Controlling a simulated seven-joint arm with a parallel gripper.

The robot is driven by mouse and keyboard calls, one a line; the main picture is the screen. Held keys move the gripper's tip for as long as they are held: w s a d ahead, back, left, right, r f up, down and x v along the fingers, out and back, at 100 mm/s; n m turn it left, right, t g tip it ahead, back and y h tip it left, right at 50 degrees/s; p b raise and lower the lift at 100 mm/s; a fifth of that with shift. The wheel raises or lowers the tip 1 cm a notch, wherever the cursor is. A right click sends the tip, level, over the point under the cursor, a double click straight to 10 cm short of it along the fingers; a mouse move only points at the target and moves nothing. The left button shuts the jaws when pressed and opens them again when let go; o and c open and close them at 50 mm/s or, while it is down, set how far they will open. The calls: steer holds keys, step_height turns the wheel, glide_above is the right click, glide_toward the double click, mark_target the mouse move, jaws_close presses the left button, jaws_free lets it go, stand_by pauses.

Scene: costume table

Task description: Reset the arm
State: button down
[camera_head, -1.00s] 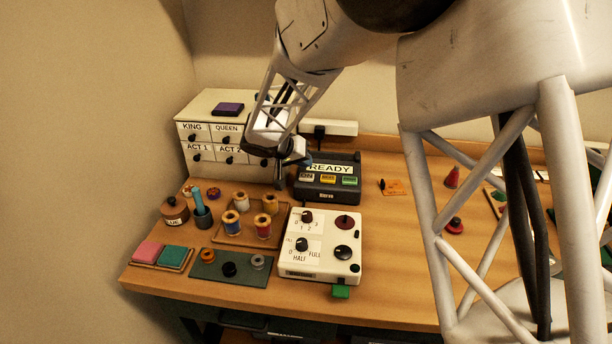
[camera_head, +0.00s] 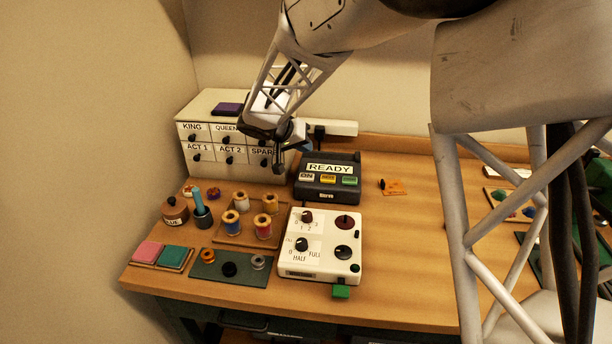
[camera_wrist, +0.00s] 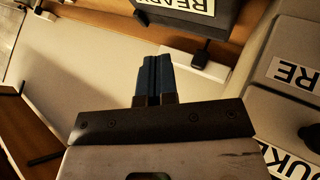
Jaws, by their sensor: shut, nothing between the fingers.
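The dark device (camera_head: 327,188) stands at the back of the table with a READY display (camera_head: 330,168) on top. Its ON key (camera_head: 306,176) is the grey-white one at the left of its key row, beside a yellow key (camera_head: 328,179) and a green key (camera_head: 349,181). My gripper (camera_head: 279,170) is shut and empty, up and left of the device, in front of the drawer cabinet and apart from the keys. In the wrist view the blue fingers (camera_wrist: 153,78) are together, and part of the device (camera_wrist: 190,14) shows upside down at the top edge.
The white drawer cabinet (camera_head: 214,133) is close behind my gripper. A white power strip (camera_head: 340,128) lies behind the device. A white control box (camera_head: 320,262) with knobs stands in front, and a spool tray (camera_head: 250,240) sits at left. Table right of the device is largely clear.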

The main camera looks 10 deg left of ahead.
steer(key=s+d+r+g+y, duration=0.15)
steer(key=s+d+r, duration=0.25)
steer(key=s+d, duration=0.5)
steer(key=s+d+r+g+y, duration=0.15)
steer(key=s+d+r, duration=0.35)
steer(key=s+d, duration=0.5)
steer(key=s+d+y, duration=0.1)
steer(key=s+d, duration=0.2)
steer(key=s, duration=0.4)
steer(key=s+d+y, duration=0.1)
steer(key=s+d, duration=0.3)
steer(key=s, duration=0.4)
steer(key=s+d+f+y, duration=0.1)
steer(key=s+d, duration=0.2)
steer(key=s, duration=0.5)
steer(key=shift+d+g+y, duration=0.3)
steer(key=shift+d, duration=0.1)
steer(key=shift+w, duration=0.1)
stand_by(0.9)
